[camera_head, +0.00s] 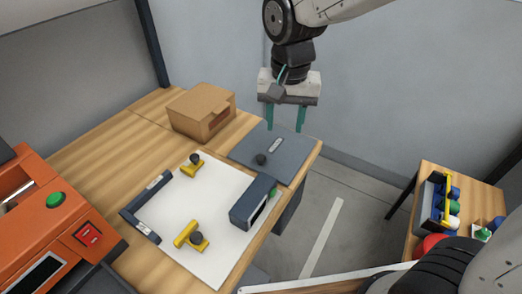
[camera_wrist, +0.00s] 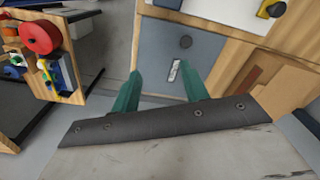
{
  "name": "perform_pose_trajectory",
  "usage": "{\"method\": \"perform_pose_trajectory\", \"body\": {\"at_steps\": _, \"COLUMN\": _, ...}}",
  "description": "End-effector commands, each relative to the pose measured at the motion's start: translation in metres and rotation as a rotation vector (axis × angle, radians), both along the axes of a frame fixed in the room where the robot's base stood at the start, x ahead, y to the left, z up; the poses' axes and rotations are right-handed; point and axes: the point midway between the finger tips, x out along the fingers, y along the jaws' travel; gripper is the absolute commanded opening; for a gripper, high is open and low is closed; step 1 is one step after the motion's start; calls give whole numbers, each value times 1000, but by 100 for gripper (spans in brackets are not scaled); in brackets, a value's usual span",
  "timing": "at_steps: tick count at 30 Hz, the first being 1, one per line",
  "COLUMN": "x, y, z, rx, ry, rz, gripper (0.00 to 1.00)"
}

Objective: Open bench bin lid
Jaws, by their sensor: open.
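The bench bin lid is a flat grey-blue panel (camera_head: 285,145) set in the wooden bench top at its back right corner. It lies flat and looks shut. My gripper (camera_head: 285,128) has two teal fingers pointing down, apart and empty, above the lid's back edge. It also shows in the wrist view (camera_wrist: 160,78), with nothing between the fingers.
A cardboard box (camera_head: 201,111) stands left of the lid. A white sheet (camera_head: 215,220) in front carries yellow-and-black handled pieces, between dark blocks. An orange machine (camera_head: 55,220) stands at left. A small side table (camera_head: 402,250) with coloured items is at right, across open floor.

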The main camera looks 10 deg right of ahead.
Motion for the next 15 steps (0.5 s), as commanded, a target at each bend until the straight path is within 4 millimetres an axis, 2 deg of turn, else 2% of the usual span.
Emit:
{"method": "perform_pose_trajectory", "body": {"at_steps": 1, "x": 6, "y": 14, "z": -10, "rx": -4, "ry": 10, "rz": -6, "gripper": 45}}
{"method": "perform_pose_trajectory", "body": {"at_steps": 3, "x": 12, "y": 29, "z": -19, "rx": -6, "ry": 14, "rz": -21, "gripper": 45}}
{"method": "perform_pose_trajectory", "body": {"at_steps": 6, "x": 18, "y": 43, "z": -28, "rx": -7, "ry": 17, "rz": -38, "gripper": 45}}
{"method": "perform_pose_trajectory", "body": {"at_steps": 11, "x": 20, "y": 50, "z": -41, "rx": -8, "ry": 20, "rz": -47, "gripper": 45}}
{"method": "perform_pose_trajectory", "body": {"at_steps": 15, "x": 19, "y": 49, "z": -62, "rx": -10, "ry": 22, "rz": -48, "gripper": 45}}
